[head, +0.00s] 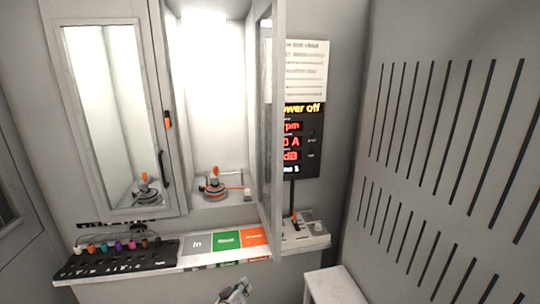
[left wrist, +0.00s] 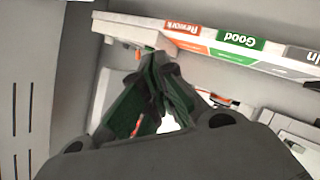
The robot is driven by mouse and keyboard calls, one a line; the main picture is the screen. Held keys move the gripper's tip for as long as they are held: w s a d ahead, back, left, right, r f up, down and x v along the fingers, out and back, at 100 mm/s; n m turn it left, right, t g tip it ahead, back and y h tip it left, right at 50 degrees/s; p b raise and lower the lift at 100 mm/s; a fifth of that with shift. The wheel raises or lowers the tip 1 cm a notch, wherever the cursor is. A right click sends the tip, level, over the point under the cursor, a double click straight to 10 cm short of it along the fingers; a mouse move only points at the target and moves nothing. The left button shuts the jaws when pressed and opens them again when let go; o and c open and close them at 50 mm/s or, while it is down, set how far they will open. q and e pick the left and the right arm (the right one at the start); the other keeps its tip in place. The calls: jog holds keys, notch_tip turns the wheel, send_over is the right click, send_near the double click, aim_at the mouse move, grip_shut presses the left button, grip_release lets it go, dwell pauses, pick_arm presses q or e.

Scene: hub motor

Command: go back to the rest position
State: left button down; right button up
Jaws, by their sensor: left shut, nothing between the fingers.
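My left gripper (head: 236,292) shows at the bottom edge of the head view, below the front of the shelf. In the left wrist view its green-padded fingers (left wrist: 158,62) come together at the tips, with nothing held between them. The right gripper is not in view. A hub motor (head: 214,188) with an orange clamp handle above it sits inside the lit cabinet, well above and apart from my left gripper.
The cabinet's glass door (head: 268,120) stands open, jutting forward. The shelf carries grey, green Good (head: 227,240) and orange Rework (head: 254,237) areas and a black connector strip (head: 115,260). The display (head: 300,140) reads power off. A white stool-like block (head: 335,285) stands lower right.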

pick_arm(q)
jog(key=s+a+f+m+g+y, duration=0.1)
jog(key=s+a+f+g, duration=0.15)
jog(key=s+f, duration=0.7)
jog(key=s+a+f+m+g+y, duration=0.1)
jog(key=s+a+f+m+g, duration=0.3)
jog(key=f, duration=1)
jog(key=s+a+f+n+y, duration=0.1)
jog(key=s+f, duration=0.8)
jog(key=f, duration=0.3)
jog(key=s+a+f+g, duration=0.2)
jog(key=s+a+f, duration=0.1)
jog(key=s, duration=0.9)
jog(key=s+a+f+m+g+y, duration=0.1)
jog(key=s+a+f, duration=0.2)
jog(key=s, duration=0.8)
jog(key=s+a+f+g, duration=0.2)
jog(key=s+f, duration=0.4)
jog(key=s, duration=0.6)
jog(key=shift+s+a+f+g+y, duration=0.3)
jog(key=shift+s+a+g+y, duration=0.1)
jog(key=shift+a, duration=0.35)
